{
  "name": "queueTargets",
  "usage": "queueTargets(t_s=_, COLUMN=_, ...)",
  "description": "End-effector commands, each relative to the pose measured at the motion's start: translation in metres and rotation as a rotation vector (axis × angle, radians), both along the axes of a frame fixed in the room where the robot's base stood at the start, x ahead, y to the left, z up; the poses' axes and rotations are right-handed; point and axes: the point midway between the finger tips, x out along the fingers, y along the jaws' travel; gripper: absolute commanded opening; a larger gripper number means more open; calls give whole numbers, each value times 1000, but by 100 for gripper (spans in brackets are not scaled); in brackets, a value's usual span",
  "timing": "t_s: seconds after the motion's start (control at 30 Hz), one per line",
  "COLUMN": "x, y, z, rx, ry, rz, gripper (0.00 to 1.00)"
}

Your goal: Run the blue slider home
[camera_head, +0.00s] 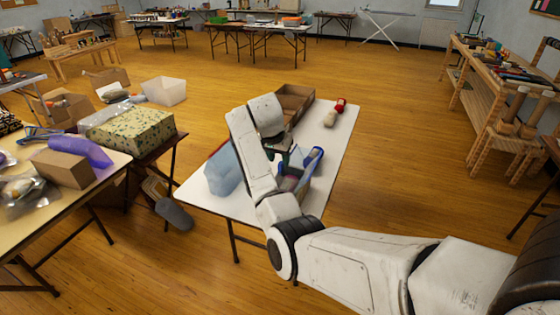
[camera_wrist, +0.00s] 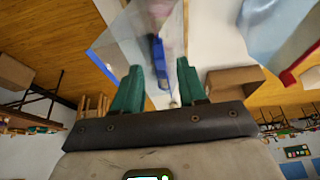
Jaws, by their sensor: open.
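A clear bag with blue edging (camera_head: 314,162) stands on the white table, partly hidden behind my arm in the head view. In the wrist view, its see-through side (camera_wrist: 125,45) and blue edge (camera_wrist: 103,66) show at upper left. A small blue piece (camera_wrist: 158,49), which looks like the slider, lies just beyond and between my fingertips. My gripper (camera_wrist: 158,72) has two green fingers, apart, with nothing clearly held. In the head view my gripper (camera_head: 284,158) is over the bag. I cannot tell whether a finger touches the slider.
The white table (camera_head: 250,205) also holds a pale blue bag (camera_head: 224,170) left of my arm, an open cardboard box (camera_head: 294,101), a red item (camera_head: 340,104) and a beige item (camera_head: 330,118) at its far end. A crowded table (camera_head: 105,170) stands at left.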

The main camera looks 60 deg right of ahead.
Motion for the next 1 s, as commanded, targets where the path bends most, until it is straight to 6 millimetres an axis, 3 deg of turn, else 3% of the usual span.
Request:
queueTargets(t_s=0.23, x=0, y=-10, z=-25, rx=2, ry=1, rz=1, gripper=42)
queueTargets(t_s=0.6, x=1, y=-11, z=-29, rx=0, ry=-1, rz=1, gripper=41)
queueTargets(t_s=1.0, x=1, y=-11, z=-29, rx=0, ry=-1, rz=1, gripper=2)
